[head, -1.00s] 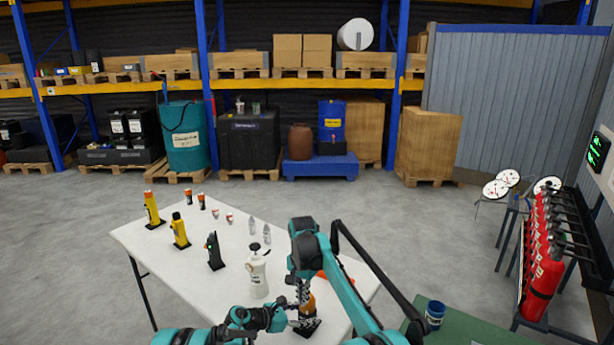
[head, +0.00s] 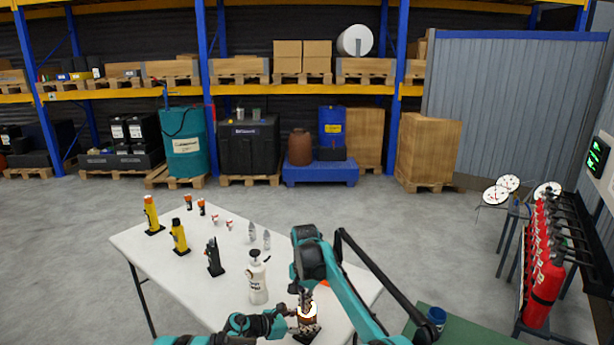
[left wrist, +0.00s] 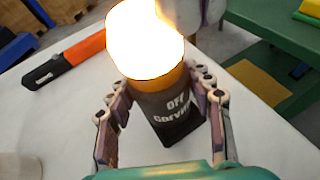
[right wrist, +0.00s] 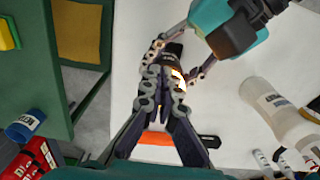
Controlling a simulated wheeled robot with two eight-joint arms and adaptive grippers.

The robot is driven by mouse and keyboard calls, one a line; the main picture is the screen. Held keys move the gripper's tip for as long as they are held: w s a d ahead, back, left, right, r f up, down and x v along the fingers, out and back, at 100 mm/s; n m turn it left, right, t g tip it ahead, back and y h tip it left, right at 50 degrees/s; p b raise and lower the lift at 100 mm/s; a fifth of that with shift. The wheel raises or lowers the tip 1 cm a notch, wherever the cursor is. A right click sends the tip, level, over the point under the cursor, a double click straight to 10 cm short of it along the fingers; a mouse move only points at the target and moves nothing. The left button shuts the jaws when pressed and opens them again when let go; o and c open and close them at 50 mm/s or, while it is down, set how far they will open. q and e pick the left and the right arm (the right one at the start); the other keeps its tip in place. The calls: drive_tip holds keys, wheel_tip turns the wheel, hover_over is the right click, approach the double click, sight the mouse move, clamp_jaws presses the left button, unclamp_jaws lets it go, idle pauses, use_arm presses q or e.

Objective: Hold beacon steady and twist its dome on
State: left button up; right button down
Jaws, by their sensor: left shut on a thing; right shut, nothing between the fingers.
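The beacon (head: 308,313) stands on the near edge of the white table, its dome glowing bright white and orange. In the left wrist view the beacon's dark body (left wrist: 172,112) with white lettering sits upright between the fingers of my left gripper (left wrist: 163,115), which is shut on it. The glow washes out the dome (left wrist: 145,42) detail, so its seating cannot be told. My right gripper (right wrist: 162,88) is shut and empty, pointing down at the dome, which it partly hides in the right wrist view. Whether its tips touch the dome is unclear.
A white pump bottle (head: 258,283) stands left of the beacon. An orange-and-black tool (left wrist: 65,60) lies close by on the table. Yellow and dark torches and small bottles stand farther left. A green bench (head: 470,328) with a blue cup (head: 437,316) is at right.

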wheel_tip(320, 180, up, 6)
idle(0.5)
drive_tip(key=shift+s, duration=0.1)
use_arm(q)
drive_tip(key=o, duration=1.6)
